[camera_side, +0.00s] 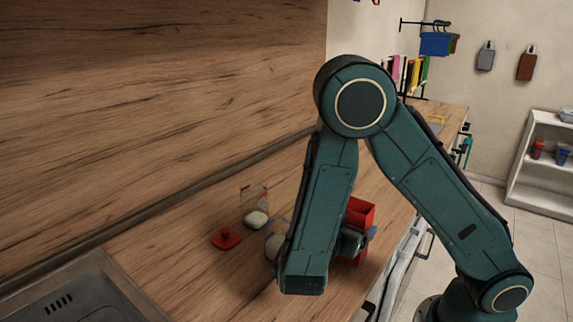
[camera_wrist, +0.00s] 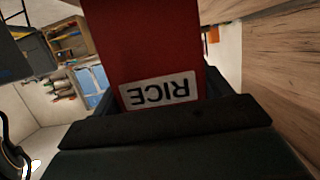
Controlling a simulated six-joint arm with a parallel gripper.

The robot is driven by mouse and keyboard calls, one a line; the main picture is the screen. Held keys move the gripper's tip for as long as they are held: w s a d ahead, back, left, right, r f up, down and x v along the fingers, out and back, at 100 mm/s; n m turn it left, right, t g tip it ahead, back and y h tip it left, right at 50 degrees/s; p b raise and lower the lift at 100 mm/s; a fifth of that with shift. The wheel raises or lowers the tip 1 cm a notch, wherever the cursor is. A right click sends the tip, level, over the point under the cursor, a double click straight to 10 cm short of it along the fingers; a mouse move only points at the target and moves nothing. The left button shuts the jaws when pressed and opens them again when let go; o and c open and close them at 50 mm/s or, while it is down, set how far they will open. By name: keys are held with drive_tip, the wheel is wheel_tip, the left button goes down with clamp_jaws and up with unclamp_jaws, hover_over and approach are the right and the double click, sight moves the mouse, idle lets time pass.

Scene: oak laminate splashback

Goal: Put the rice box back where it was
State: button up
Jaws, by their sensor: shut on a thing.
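The rice box (camera_wrist: 150,45) is red with a white label reading RICE, which appears upside down in the wrist view. It fills the middle of that view, held between the dark jaws of my gripper (camera_wrist: 165,120). In the side view the red box (camera_side: 361,213) shows behind my teal forearm, near the front edge of the counter. My gripper (camera_side: 352,241) is shut on it there, partly hidden by the forearm.
A red lid-like piece (camera_side: 226,239), a pale rounded item (camera_side: 256,219) and a clear panel (camera_side: 254,197) are on the wooden counter (camera_side: 190,265), left of my forearm. A metal sink (camera_side: 75,295) is at the lower left. The wooden splashback (camera_side: 160,110) rises behind.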

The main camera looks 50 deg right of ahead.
drive_tip(key=shift+f, duration=0.75)
drive_tip(key=shift+f, duration=0.1)
drive_tip(key=o, duration=1.2)
drive_tip(key=shift+a, duration=0.1)
drive_tip(key=v, duration=1.2)
